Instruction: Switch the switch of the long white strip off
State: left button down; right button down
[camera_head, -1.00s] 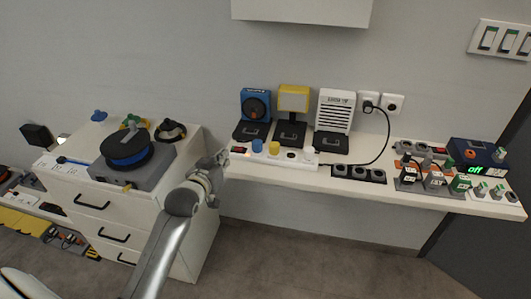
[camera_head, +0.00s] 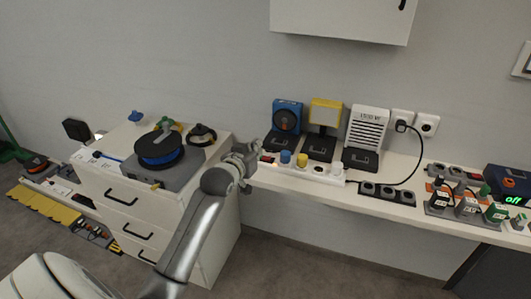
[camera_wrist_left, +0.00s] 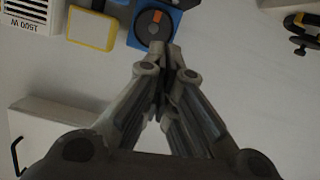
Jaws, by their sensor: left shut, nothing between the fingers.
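The long white strip (camera_head: 318,173) lies on the shelf in front of the appliances, with a blue plug and a yellow plug in it. Its red switch (camera_head: 267,160) is at its left end; its position is too small to tell. My left gripper (camera_head: 254,150) is beside that left end, close to the switch; I cannot tell whether it touches. In the left wrist view the fingers (camera_wrist_left: 168,50) are shut together and empty, below the blue device (camera_wrist_left: 155,22) in the picture. The strip cannot be made out in that view. My right gripper is not in view.
Behind the strip stand a blue device (camera_head: 287,117), a yellow lamp (camera_head: 327,112) and a white heater (camera_head: 367,128). A black strip (camera_head: 387,193) lies to the right. A drawer cabinet (camera_head: 130,205) with a cable reel (camera_head: 159,150) stands left. A wall cabinet (camera_head: 340,22) hangs above.

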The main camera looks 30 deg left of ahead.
pick_arm(q)
send_over(267, 158)
jog(key=s, duration=0.1)
jog(key=shift+s+a+f, duration=0.1)
jog(key=shift+a+f, duration=0.05)
jog(key=shift+f, duration=0.65)
jog(key=f, duration=0.2)
jog(key=shift+d+f, duration=0.2)
jog(key=shift+f, duration=0.2)
jog(key=shift+s+d+f, duration=0.1)
jog(key=shift+f, duration=0.5)
